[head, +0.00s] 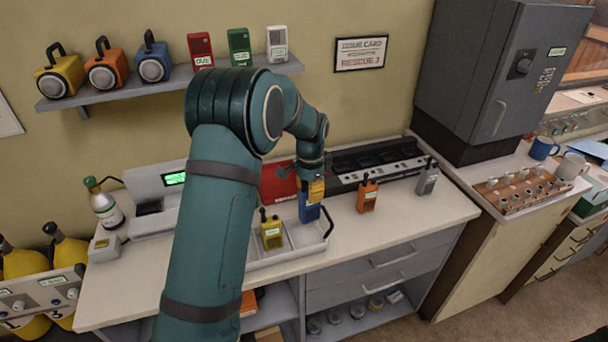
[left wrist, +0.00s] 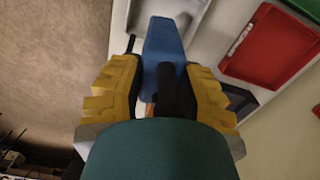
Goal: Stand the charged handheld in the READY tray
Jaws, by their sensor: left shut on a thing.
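My left gripper (head: 312,190) reaches down over the counter and is shut on a blue handheld (head: 308,211). In the left wrist view the yellow finger pads (left wrist: 157,88) sit on both sides of the blue handheld (left wrist: 163,42), whose dark antenna points toward the camera. The blue handheld is at the right part of a pale tray (head: 286,258) with a wire handle. I cannot tell whether its base touches the tray floor. A yellow handheld (head: 271,233) stands in the tray, left of the blue one. No READY label is legible. My right gripper is not in view.
An orange handheld (head: 367,197) and a grey handheld (head: 427,180) stand on the counter to the right. A label printer (head: 160,200) and green-capped bottle (head: 104,206) are left. The right counter front is clear.

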